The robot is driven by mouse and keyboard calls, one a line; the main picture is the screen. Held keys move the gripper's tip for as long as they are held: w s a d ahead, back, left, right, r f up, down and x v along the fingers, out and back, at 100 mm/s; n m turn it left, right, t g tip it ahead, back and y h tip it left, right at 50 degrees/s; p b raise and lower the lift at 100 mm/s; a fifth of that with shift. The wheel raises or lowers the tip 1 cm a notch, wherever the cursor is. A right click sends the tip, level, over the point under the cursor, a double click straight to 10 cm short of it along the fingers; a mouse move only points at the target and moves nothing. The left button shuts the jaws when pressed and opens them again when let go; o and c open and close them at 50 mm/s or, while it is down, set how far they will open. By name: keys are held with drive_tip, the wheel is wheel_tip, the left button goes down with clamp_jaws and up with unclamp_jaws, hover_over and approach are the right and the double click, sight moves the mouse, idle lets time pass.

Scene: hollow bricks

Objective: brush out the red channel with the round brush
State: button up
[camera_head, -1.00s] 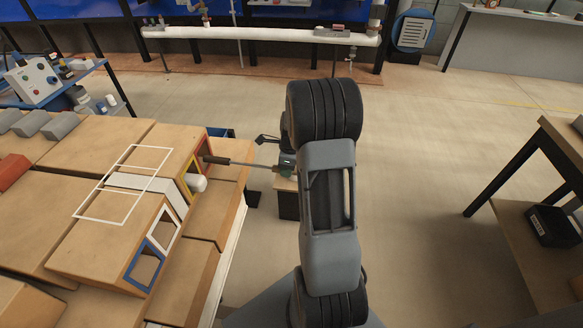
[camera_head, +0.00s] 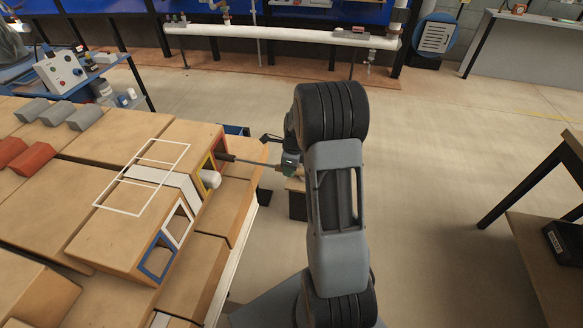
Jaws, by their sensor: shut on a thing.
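The hollow brick block (camera_head: 118,228) on the left has a row of coloured channel mouths. The red channel (camera_head: 223,141) is the farthest in the row. The round brush (camera_head: 252,164) has a dark head on a thin grey rod, roughly level. Its dark head is at the red mouth and looks partly inside; how deep is hidden. My gripper (camera_head: 286,169) is at the rod's right end, to the right of the block, shut on the brush. The fingers are small and partly hidden by my arm.
A white cylinder (camera_head: 211,179) sticks out at the yellow channel (camera_head: 207,163), close below the brush. White (camera_head: 180,222) and blue (camera_head: 158,257) channel mouths are nearer. Grey blocks (camera_head: 57,113) and red blocks (camera_head: 33,158) lie at left.

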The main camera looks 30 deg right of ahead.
drive_tip(key=shift+w, duration=0.1)
drive_tip(key=shift+w+a+p, duration=0.8)
drive_tip(key=shift+w+a, duration=2.05)
drive_tip(key=shift+a, duration=0.25)
drive_tip(key=shift+s+d+r, duration=0.1)
drive_tip(key=shift+s+d, duration=2.85)
drive_tip(key=shift+d, duration=0.2)
drive_tip(key=shift+w+a+p, duration=0.85)
drive_tip(key=shift+w+a, duration=2.15)
drive_tip(key=shift+a, duration=0.1)
drive_tip(key=shift+s+d, duration=0.1)
drive_tip(key=shift+s+d, duration=2.9)
drive_tip(key=shift+d, duration=0.1)
